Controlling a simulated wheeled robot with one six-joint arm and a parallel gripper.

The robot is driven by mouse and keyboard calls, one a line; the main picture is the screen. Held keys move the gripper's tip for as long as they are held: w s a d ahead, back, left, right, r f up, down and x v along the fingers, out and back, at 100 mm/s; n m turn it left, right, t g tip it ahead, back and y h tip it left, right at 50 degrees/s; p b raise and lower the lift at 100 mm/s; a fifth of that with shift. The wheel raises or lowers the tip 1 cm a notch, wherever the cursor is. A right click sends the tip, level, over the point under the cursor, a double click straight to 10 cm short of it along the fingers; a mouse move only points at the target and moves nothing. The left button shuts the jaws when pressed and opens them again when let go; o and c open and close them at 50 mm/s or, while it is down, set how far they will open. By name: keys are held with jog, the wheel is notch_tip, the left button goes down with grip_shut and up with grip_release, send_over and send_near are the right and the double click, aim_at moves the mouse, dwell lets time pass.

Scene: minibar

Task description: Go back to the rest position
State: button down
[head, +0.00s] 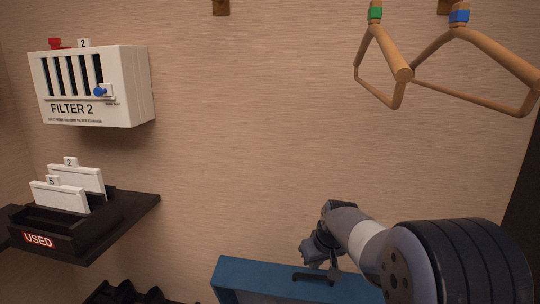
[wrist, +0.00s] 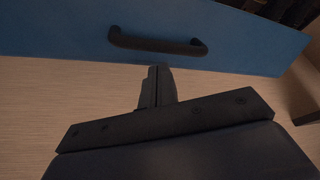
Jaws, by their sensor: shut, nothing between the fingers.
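My gripper (head: 312,254) is at the lower middle of the head view, at the end of my arm, close to the blue drawer-like front (head: 250,278) and its black handle (head: 314,276). In the wrist view my gripper (wrist: 158,72) is shut, with its fingers together and nothing between them. The black handle (wrist: 157,43) shows just beyond the fingertips, on the blue panel (wrist: 60,30). The fingers are not around the handle. I cannot tell the exact gap between them.
Wooden hanging handles (head: 385,60) are at upper right. The middle wall is clear.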

notch_tip(320, 180, down, 3)
jog(key=shift+s+r+b, duration=0.1)
jog(key=shift+b, duration=0.7)
jog(key=w+d+p, duration=0.2)
jog(key=w+p, duration=0.3)
jog(key=w, duration=0.6)
jog(key=shift+w+d+r+p, duration=0.15)
jog(key=shift+w+r+p, duration=0.15)
jog(key=shift+p, duration=0.1)
jog(key=shift+s, duration=0.1)
